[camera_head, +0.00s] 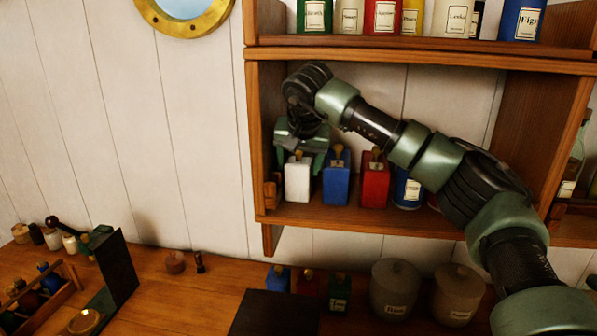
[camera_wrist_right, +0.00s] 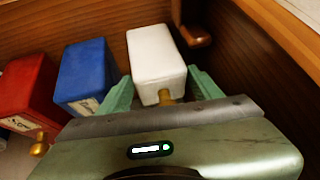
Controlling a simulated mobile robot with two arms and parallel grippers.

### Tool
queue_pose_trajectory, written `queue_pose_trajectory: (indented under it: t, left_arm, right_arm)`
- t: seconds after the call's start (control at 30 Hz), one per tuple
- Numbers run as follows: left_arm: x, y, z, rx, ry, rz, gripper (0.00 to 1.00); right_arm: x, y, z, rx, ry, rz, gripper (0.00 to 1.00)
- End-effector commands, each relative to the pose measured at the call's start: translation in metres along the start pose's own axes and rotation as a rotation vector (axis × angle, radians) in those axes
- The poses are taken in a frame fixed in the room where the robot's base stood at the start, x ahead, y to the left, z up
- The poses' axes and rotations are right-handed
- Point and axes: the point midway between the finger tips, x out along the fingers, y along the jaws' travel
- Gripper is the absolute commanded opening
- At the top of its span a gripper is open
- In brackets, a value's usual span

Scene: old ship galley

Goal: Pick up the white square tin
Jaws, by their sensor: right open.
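The white square tin (camera_head: 298,180) stands at the left end of the wooden shelf, with a small brass knob on top. My right gripper (camera_head: 301,152) is open, just above the tin, its fingers at either side of the tin's top. In the right wrist view the white tin (camera_wrist_right: 155,58) lies between the two green fingers of the gripper (camera_wrist_right: 160,92). I cannot tell whether either finger touches it. My left gripper is not in view.
A blue tin (camera_head: 336,184) and a red tin (camera_head: 375,186) stand close to the right of the white one. A wooden side wall (camera_head: 258,130) is close at left. The upper shelf (camera_head: 420,57) holds several containers. Below is a counter (camera_head: 205,290) with jars.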

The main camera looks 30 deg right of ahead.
Motion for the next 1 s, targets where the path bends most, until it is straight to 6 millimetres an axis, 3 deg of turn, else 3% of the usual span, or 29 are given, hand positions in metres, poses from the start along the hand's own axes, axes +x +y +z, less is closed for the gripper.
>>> queue_pose_trajectory:
  t: [0.1,0.27,0.4,0.5,1.0]
  left_arm:
    - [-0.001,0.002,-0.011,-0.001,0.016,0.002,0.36]
    - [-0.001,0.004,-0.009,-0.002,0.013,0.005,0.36]
    - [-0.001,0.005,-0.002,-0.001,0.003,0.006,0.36]
    - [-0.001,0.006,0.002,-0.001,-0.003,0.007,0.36]
    - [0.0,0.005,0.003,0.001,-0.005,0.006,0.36]
  right_arm:
    - [0.004,0.0,0.0,0.001,0.0,0.0,0.65]
    - [0.004,0.0,0.0,0.001,0.001,0.0,0.62]
    - [0.004,0.0,0.0,0.001,0.001,0.0,0.23]
    - [0.004,0.0,0.0,0.0,0.0,0.0,0.0]
    - [0.004,0.0,0.001,0.0,-0.001,0.0,0.0]
